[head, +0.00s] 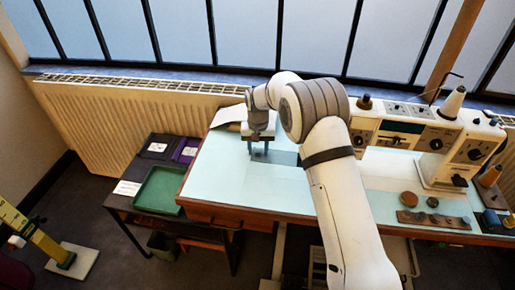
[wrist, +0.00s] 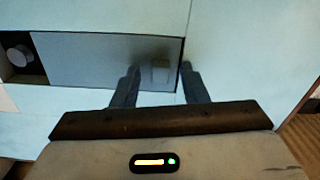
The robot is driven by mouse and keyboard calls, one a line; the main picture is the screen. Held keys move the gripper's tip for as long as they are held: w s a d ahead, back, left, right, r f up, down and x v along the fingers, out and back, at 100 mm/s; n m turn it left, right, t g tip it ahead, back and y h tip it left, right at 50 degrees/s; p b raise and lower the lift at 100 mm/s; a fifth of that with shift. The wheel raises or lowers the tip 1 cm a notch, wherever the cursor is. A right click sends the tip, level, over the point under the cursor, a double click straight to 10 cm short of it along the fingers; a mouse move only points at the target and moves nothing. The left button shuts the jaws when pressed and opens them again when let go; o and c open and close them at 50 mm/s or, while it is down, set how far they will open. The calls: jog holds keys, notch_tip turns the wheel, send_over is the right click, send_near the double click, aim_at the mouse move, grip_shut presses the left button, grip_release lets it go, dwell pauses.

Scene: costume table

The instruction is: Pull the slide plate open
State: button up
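The slide plate (wrist: 85,60) is a flat grey-blue panel set in the pale blue table top. A dark opening at its left end holds a pale round part (wrist: 20,54). A small raised tab (wrist: 160,73) is on the plate near its right end. My gripper (wrist: 160,67) is over that end, its two dark fingers apart with the tab between them; I cannot tell whether they touch it. In the head view my gripper (head: 259,151) points down at the table, and part of the plate (head: 286,158) shows to its right before my arm hides the rest.
A sewing machine (head: 408,130) stands at the right on the table (head: 215,180). A strip with several round pieces (head: 433,219) lies in front of it. A green tray (head: 159,189) sits on a low dark stand at left. The table's left part is clear.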

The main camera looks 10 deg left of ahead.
jog(key=shift+r, duration=3.9)
jog(key=shift+d+r, duration=0.25)
jog(key=shift+r, duration=0.05)
jog(key=s+d+r+m+t+p, duration=0.1)
jog(key=s+d+r, duration=0.5)
jog(key=d, duration=0.4)
jog(key=s+d+r, duration=0.5)
jog(key=d+r, duration=0.4)
jog(key=d, duration=0.1)
jog(key=s+d, duration=0.4)
jog(key=s, duration=0.3)
jog(key=s+d+m+t, duration=0.1)
jog(key=s+d, duration=0.3)
jog(key=s, duration=0.3)
jog(key=s+d+p, duration=0.1)
jog(key=s+d, duration=0.3)
jog(key=s, duration=0.3)
jog(key=shift+s+d+m+t, duration=0.25)
jog(key=shift+s+m+t, duration=0.05)
jog(key=shift+m, duration=0.1)
